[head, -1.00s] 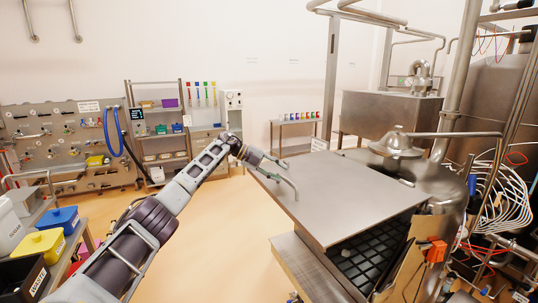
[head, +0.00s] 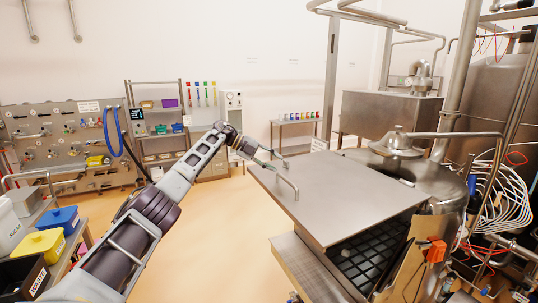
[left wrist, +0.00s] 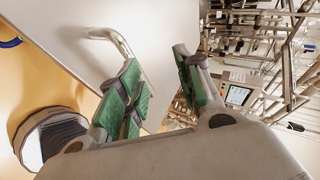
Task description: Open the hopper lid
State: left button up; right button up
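The hopper lid (head: 335,190) is a flat grey metal plate, tilted above the hopper, with the black grid (head: 375,250) showing under its front right edge. A bent bar handle (head: 285,178) stands on the lid's left edge. My left gripper (head: 268,158) is just left of and behind that handle. In the left wrist view its green-padded fingers (left wrist: 160,85) are apart with nothing between them. The handle (left wrist: 118,42) shows there close beside the left finger; whether they touch I cannot tell. My right gripper is not in view.
A metal step (head: 310,268) juts out below the lid's front left. An orange block (head: 436,251) and cables (head: 505,195) are at the right. A side table with yellow and blue bins (head: 42,243) is at the left. The floor between is clear.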

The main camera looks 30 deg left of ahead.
pick_arm(q)
jog(key=shift+a+r, duration=0.4)
jog(key=shift+r, duration=0.35)
jog(key=shift+a+r, duration=0.35)
jog(key=shift+r, duration=0.35)
